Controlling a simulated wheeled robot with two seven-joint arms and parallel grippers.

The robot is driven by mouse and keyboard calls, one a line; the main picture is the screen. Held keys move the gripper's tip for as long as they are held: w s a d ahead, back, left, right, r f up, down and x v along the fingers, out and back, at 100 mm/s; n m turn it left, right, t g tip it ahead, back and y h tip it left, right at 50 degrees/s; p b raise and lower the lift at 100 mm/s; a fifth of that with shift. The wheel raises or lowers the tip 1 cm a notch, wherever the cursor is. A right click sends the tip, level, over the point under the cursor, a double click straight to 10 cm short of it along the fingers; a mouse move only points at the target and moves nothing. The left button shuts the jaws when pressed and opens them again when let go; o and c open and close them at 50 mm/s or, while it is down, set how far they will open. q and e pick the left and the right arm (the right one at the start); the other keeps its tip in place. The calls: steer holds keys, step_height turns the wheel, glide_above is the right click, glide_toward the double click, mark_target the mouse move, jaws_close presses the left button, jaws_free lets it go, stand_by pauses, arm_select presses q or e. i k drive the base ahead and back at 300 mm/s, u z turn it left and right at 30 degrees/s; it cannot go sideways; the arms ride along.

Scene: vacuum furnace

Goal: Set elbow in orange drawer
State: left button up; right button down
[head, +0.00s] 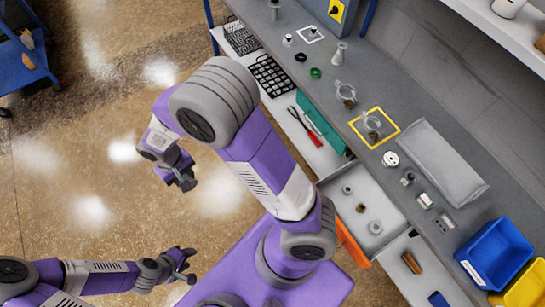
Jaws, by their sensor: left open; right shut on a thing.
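The orange drawer is pulled out from the bench; its orange front (352,244) shows beside my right arm. Its pale tray (391,213) holds several small round metal parts. My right gripper (187,178) is above the open floor, well left of the drawer, and is shut on a small grey metal piece (188,184). The piece is mostly hidden by the fingers, so I cannot clearly tell that it is the elbow. My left gripper (183,263) is lower in the head view, open and empty above the floor.
A teal drawer (321,124) with red-handled tools is also open. Another drawer with a brown-handled item (411,262) lies at lower right.

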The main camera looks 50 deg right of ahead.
mark_target(353, 227)
steer(key=k, duration=1.2)
steer(key=u, duration=2.4)
steer(key=k, duration=0.45)
steer(key=z, duration=2.95)
